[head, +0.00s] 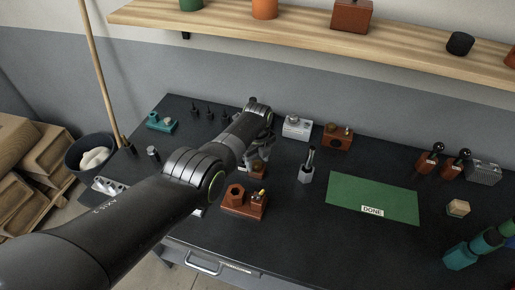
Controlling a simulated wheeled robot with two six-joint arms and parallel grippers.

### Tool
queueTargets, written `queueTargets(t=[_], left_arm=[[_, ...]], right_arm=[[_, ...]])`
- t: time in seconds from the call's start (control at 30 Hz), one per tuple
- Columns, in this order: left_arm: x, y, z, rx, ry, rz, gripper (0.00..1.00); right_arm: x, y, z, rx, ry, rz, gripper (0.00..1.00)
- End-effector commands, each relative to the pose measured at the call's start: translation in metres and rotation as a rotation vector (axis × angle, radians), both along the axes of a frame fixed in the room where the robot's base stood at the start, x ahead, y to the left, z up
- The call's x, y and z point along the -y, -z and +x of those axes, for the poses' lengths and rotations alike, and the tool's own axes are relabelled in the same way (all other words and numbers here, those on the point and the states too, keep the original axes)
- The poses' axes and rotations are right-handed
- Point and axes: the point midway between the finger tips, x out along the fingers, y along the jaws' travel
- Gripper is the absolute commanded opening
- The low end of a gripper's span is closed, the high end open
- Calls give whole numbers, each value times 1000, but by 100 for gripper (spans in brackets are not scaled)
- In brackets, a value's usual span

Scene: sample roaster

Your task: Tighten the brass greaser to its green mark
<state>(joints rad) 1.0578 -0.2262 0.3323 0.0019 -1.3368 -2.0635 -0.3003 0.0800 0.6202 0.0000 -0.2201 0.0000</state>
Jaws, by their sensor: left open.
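My left arm reaches in from the lower left across the bench. My right gripper is not in view.
A green mat (372,195) labelled DONE lies right of centre on the dark bench (300,235). A grey block (297,126) and a red-brown block (338,136) stand behind. A grey holder (306,172) stands between gripper and mat. A wooden shelf (400,58) overhangs the back.

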Motion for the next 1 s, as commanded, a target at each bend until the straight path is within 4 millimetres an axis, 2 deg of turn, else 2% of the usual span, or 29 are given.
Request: queueTargets(t=[0.2,0.4,0.9,1.0], left_arm=[[1,-31,0,2,0,-2,50],[0,-62,0,3,0,-2,50],[0,-150,1,4,1,0,50],[1,-162,1,3,0,-2,50]], right_arm=[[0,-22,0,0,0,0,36],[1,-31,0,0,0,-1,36],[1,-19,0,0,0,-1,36],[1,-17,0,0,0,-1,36]])
